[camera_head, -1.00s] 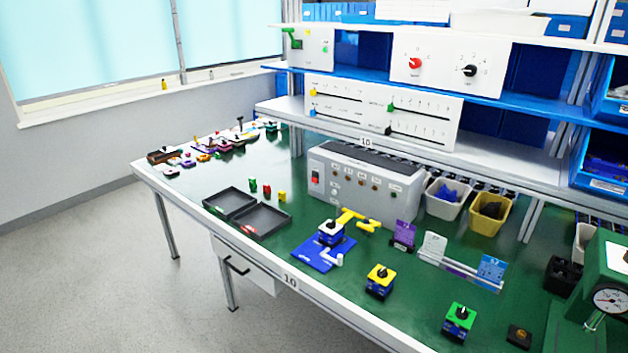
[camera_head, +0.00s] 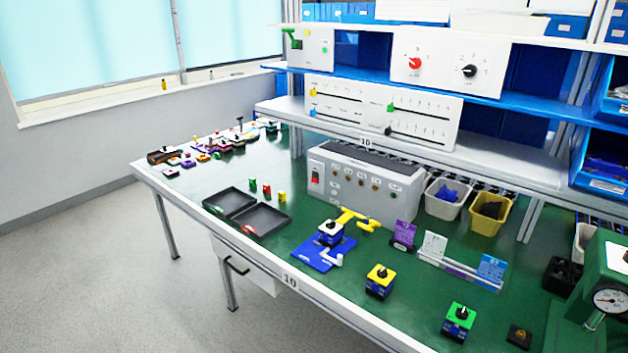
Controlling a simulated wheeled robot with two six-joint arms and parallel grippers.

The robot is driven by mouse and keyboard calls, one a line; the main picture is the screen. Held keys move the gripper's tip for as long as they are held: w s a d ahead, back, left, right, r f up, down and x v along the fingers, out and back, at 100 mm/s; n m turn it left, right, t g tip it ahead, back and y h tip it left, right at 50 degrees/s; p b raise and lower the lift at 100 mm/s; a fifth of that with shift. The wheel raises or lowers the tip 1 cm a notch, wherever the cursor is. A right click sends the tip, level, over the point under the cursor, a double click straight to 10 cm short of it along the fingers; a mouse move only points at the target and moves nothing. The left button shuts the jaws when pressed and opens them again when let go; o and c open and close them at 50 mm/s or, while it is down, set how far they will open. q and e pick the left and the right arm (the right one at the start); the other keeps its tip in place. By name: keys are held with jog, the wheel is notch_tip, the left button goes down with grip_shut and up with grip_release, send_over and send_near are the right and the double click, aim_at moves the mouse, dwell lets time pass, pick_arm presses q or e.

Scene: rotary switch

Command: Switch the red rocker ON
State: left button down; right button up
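The red rocker (camera_head: 316,179) sits at the left end of the front face of a grey control box (camera_head: 374,207) on the green workbench. It is small in the head view, and I cannot tell which way it is tipped. Several round knobs or sockets line the box's face to its right. Neither of my grippers shows in the head view.
Black trays (camera_head: 262,220) and small coloured cylinders (camera_head: 267,190) are left of the box. A blue fixture (camera_head: 324,252) and yellow part (camera_head: 357,219) stand in front. Rotary switch blocks (camera_head: 380,281) sit right. A shelf (camera_head: 411,142) overhangs behind. Bare green bench lies nearer the front edge.

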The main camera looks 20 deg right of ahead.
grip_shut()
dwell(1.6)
